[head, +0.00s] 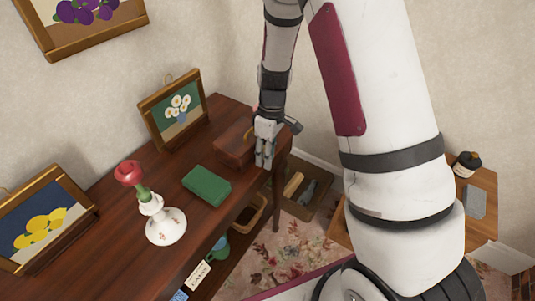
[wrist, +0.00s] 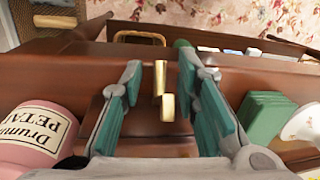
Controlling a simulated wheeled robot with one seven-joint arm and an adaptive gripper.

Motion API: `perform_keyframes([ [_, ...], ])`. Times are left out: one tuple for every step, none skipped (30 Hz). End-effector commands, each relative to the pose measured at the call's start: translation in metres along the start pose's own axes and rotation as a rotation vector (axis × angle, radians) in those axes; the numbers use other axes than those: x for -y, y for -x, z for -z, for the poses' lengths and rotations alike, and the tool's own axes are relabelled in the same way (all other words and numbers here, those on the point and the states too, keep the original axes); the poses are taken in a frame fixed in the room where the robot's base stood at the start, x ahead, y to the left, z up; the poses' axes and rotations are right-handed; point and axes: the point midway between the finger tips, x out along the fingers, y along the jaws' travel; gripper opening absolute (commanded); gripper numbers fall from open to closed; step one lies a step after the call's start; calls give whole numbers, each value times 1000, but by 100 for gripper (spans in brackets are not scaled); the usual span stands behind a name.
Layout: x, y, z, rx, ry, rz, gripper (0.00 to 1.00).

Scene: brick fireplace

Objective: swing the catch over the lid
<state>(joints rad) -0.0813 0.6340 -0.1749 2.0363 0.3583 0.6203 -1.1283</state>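A dark wooden box (head: 232,150) sits at the far right end of the brown table, with its lid down. In the wrist view the box (wrist: 150,143) lies below and between my fingers. A brass catch (wrist: 160,78) shows at the box's edge, with a small brass piece (wrist: 168,108) close by it. My gripper (head: 264,162) is beside the box, pointing down. In the wrist view my gripper (wrist: 160,75) is open, with one teal-padded finger on each side of the catch. I see no finger clearly touching it. In the head view the catch is too small or hidden.
A green book (head: 207,186) and a white vase with a red flower (head: 165,226) stand on the table (head: 110,205). A framed flower picture (head: 174,113) leans behind the box. A pink bottle (wrist: 40,135) is close to my left finger in the wrist view.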

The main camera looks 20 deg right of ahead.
Motion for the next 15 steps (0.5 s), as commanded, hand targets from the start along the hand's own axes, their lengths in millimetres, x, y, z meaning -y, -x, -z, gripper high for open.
perform_keyframes([
  [0,0,0,0,0,0,27],
  [0,0,0,0,0,0,20],
  [0,0,0,0,0,0,11],
  [0,0,0,0,0,0,4],
  [0,0,0,0,0,0,0],
  [0,0,0,0,0,0,0],
  [0,0,0,0,0,-1,0],
  [0,0,0,0,0,-1,0],
  [-1,1,0,-1,-1,-1,0],
  [-1,1,0,0,-1,-1,0],
  [-1,1,0,3,-1,-1,0],
  [-1,1,1,11,0,1,0],
  [0,2,1,20,0,3,0],
  [0,3,2,32,-3,5,0],
  [0,4,2,57,-4,9,0],
])
